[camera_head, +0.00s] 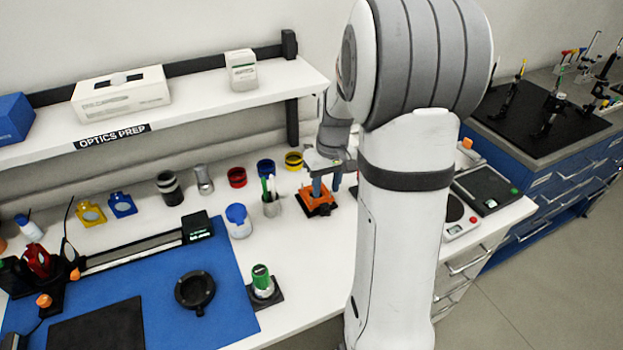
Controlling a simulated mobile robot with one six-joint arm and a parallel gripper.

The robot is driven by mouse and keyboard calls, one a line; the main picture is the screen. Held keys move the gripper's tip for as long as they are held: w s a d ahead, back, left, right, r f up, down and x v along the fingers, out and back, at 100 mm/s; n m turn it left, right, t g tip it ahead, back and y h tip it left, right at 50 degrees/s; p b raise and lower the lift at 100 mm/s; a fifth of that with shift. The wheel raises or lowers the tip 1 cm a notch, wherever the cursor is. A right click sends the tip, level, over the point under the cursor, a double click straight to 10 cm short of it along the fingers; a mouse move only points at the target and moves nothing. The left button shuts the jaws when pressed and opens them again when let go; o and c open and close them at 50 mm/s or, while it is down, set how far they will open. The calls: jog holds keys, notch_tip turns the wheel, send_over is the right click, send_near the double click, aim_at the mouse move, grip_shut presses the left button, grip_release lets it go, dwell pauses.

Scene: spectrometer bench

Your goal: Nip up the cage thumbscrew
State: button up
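My gripper (325,187) points down over an orange block on a dark base (318,208), at the back right of the white bench. Two blue-grey parts, seemingly its fingers, show with a gap between them. The left one overlaps the block in this view; I cannot tell whether it touches. I cannot make out the cage thumbscrew; it may be small or hidden at the gripper. Whether the fingers hold anything is too small to tell.
A pen cup (271,206) stands close left of the orange block. Red (237,177), blue (266,167) and yellow (293,161) containers stand behind. A white jar with a blue lid (239,221) is farther left. The shelf (215,109) overhangs the back.

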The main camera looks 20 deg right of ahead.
aim_at(329, 211)
jog(key=f, duration=0.3)
jog(key=w+d+f+p, duration=0.1)
jog(key=f, duration=0.2)
jog(key=d+f, duration=0.1)
jog(key=f, duration=0.3)
jog(key=shift+w+f+p, duration=0.1)
jog(key=shift+w+p, duration=0.2)
jog(key=shift+p, duration=0.05)
jog(key=shift+c, duration=0.4)
grip_shut()
